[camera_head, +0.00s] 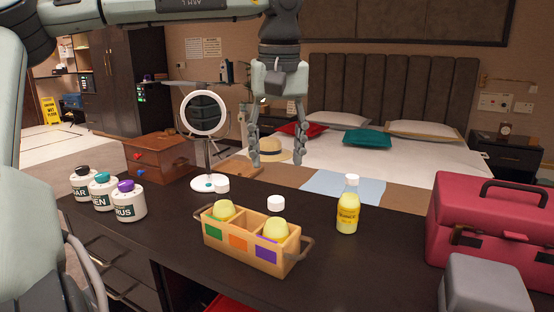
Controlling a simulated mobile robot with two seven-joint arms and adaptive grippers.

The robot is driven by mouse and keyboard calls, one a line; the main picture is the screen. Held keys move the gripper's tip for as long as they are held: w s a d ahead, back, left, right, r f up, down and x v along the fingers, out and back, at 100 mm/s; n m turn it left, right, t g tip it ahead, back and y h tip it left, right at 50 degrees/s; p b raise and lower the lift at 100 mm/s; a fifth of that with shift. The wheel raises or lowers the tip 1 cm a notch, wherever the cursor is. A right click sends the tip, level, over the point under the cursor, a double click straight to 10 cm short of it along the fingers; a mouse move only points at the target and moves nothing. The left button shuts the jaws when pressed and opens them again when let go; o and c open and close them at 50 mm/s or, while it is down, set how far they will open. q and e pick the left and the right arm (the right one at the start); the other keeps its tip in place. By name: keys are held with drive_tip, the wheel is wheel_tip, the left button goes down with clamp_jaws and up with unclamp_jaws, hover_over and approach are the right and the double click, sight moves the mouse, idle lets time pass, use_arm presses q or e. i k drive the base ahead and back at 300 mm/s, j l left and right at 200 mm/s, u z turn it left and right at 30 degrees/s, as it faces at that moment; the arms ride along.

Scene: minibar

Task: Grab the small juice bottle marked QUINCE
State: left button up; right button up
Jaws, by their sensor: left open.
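A small yellow juice bottle (347,208) with a white cap stands upright on the dark counter (380,255), right of the wooden caddy. Its label carries dark lettering that is too small to read surely. My left gripper (276,158) hangs from above with its fingers pointing down, spread apart and empty. In the picture it is up and to the left of the bottle, apart from it. My right gripper is not in view.
The wooden caddy (238,245) holds two yellow items and has coloured squares. Three white jars (128,203), a ring-light mirror (204,112) and a small drawer box (160,158) stand left. A red toolbox (480,225) and a grey box (485,285) stand right. Counter around the bottle is clear.

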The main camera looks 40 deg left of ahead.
sight(349, 205)
drive_tip(key=k+l, duration=0.25)
drive_tip(key=k, duration=0.25)
drive_tip(key=k+l, duration=0.2)
drive_tip(key=k, duration=0.25)
